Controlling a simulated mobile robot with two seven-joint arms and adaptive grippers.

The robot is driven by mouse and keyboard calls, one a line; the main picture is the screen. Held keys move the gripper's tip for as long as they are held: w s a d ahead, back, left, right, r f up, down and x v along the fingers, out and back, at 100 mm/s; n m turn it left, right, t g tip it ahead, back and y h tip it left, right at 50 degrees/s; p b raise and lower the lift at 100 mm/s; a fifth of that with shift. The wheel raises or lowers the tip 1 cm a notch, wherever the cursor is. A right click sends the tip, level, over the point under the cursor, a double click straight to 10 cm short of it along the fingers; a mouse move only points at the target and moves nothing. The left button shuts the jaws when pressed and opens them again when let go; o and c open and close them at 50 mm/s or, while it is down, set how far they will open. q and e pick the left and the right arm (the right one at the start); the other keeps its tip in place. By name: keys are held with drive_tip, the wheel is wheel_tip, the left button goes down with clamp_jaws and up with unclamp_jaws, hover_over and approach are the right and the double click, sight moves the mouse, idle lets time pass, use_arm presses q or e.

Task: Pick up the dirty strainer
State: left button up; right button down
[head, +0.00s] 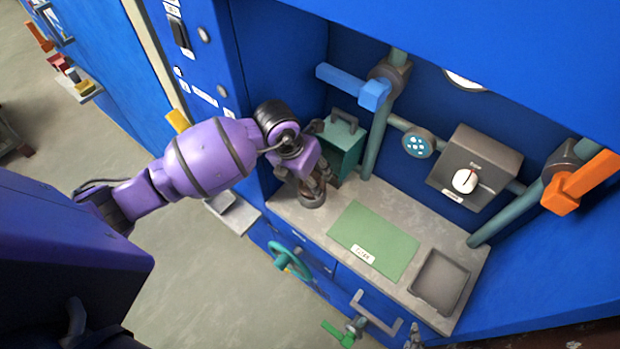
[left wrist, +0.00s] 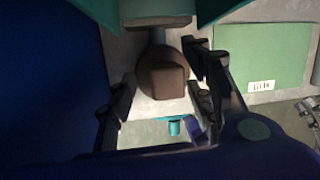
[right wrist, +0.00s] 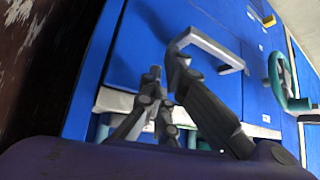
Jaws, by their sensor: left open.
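A brown, round piece, which looks like the dirty strainer (head: 313,199), stands at the left end of the grey counter. In the left wrist view the strainer (left wrist: 168,82) shows a squarish brown top. My left gripper (head: 312,184) reaches down over it. In the left wrist view my left gripper (left wrist: 160,95) is open, with its fingers on both sides of the strainer and gaps visible. The fingers hide part of the strainer in the head view. My right gripper (right wrist: 165,75) is low before the blue cabinet front, with nothing visible between its fingers; its opening is unclear.
A teal box with a handle (head: 343,142) stands close behind the strainer. A green mat (head: 375,240) and a grey tray (head: 440,281) lie to the right. Pipes with a blue lever (head: 355,84) and orange lever (head: 580,183) rise behind. A teal handwheel (head: 289,260) sticks out in front.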

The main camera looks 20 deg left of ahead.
use_arm(q)
drive_tip(key=shift+s+d+r, duration=0.1)
drive_tip(key=shift+s+d, duration=0.05)
drive_tip(key=shift+s, duration=0.05)
clamp_jaws()
idle(0.3)
